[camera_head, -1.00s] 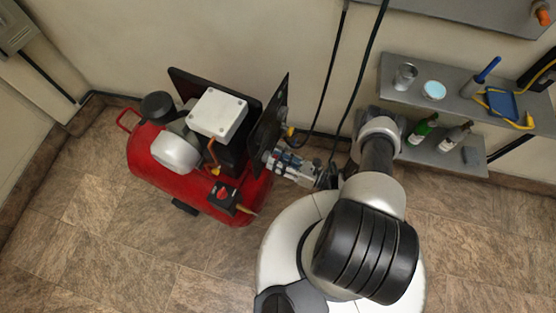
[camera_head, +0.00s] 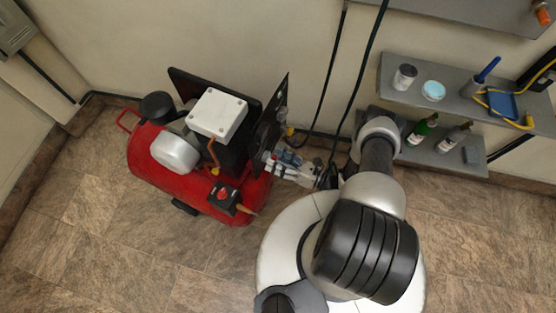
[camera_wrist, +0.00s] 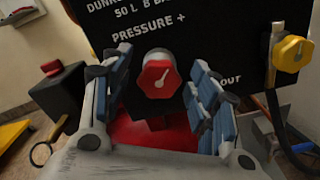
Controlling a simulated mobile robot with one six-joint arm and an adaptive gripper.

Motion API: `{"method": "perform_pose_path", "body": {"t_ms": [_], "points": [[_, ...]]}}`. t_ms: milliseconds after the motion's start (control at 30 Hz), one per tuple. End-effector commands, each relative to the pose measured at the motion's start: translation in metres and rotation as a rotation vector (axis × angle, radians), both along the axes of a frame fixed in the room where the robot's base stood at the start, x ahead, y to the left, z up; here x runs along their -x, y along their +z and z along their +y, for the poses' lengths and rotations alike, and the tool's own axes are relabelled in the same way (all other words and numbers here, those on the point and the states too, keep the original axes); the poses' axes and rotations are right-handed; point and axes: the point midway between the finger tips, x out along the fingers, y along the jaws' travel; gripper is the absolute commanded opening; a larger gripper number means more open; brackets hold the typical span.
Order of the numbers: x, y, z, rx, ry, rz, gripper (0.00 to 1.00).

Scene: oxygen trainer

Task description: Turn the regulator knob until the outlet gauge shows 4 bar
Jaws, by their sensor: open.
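The regulator knob (camera_wrist: 158,78) is red with a white pointer mark, set on a black panel (camera_wrist: 215,25) under the words "PRESSURE +". In the wrist view its pointer slants up to the right. My gripper (camera_wrist: 161,62) is open, with one blue-padded finger on each side of the knob. A gap shows between each finger and the knob, and I cannot tell the depth. In the head view my gripper (camera_head: 270,160) is at the panel's right face, and the knob is hidden. The outlet gauge's reading cannot be seen in either view.
A black box with a red button (camera_wrist: 52,68) is at left. The red compressor tank (camera_head: 150,165) stands on the floor. Hoses hang by the wall, and a shelf (camera_head: 450,95) holds bottles and cans.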

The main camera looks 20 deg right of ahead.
Motion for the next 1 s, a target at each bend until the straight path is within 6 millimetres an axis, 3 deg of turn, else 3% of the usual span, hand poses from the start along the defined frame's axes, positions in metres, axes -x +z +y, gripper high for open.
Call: {"method": "perform_pose_path", "body": {"t_ms": [367, 800, 1000], "points": [[0.005, 0.0, -0.007, 0.0, -0.004, 0.0, 0.55], [0.062, 0.0, -0.065, 0.002, -0.008, -0.001, 0.55], [0.08, 0.0, -0.081, 0.001, -0.004, -0.001, 0.55]]}}
